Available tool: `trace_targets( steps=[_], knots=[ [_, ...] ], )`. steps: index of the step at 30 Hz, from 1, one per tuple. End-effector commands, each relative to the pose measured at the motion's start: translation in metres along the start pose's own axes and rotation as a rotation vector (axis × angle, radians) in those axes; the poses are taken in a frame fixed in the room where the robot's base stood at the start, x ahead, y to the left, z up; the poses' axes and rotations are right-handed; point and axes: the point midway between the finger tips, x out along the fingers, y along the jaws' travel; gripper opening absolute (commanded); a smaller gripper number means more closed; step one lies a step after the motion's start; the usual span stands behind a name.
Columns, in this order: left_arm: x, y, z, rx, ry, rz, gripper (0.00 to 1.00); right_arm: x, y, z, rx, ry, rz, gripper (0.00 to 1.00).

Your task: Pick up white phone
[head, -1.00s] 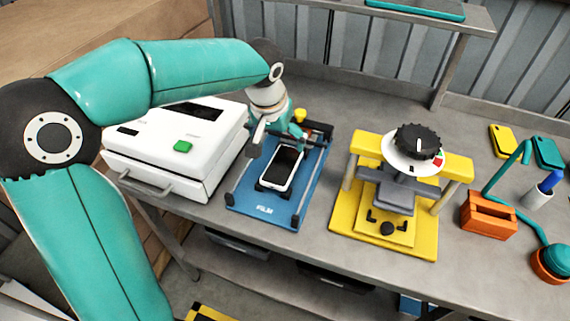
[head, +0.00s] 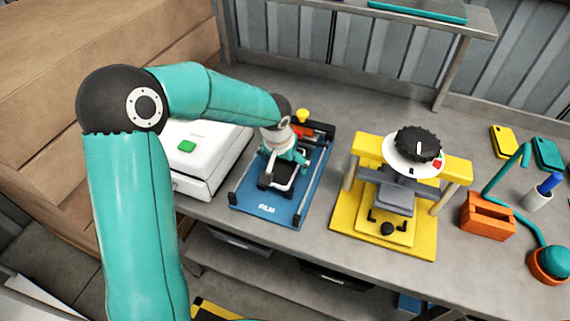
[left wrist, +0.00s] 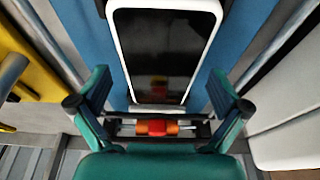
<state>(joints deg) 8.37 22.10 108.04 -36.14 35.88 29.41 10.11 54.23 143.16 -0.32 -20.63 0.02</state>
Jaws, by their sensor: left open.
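The white phone (head: 282,180) has a dark screen and lies on the blue film fixture (head: 264,209), partly hidden by my gripper in the head view. My left gripper (head: 280,172) is over the phone, pointing down at it. In the left wrist view the phone (left wrist: 165,55) lies face up between the lines of the two open fingers (left wrist: 160,104), with its near end close to them. The fingers show a gap on both sides of it, and nothing is held. My right gripper does not show.
A white machine with a green button (head: 187,146) stands left of the fixture. A yellow press with a black knob (head: 418,143) stands to its right. An orange block (head: 487,216) and yellow (head: 503,141) and teal (head: 547,153) phone cases are farther right.

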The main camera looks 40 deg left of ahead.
Motion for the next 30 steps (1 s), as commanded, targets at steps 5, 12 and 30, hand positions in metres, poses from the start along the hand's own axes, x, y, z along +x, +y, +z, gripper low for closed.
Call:
trace_targets(
  steps=[5,12,30],
  knots=[
    [0.0001,-0.0001,0.0,0.0,0.0,0.0,1.0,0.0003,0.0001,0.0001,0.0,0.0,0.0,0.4],
    [-0.0002,-0.0001,0.0,0.0,0.0,0.0,0.6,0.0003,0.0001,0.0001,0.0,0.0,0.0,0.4],
    [-0.008,-0.0007,-0.0028,-0.001,0.003,-0.001,0.25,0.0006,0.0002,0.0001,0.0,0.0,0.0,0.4]
  ],
)
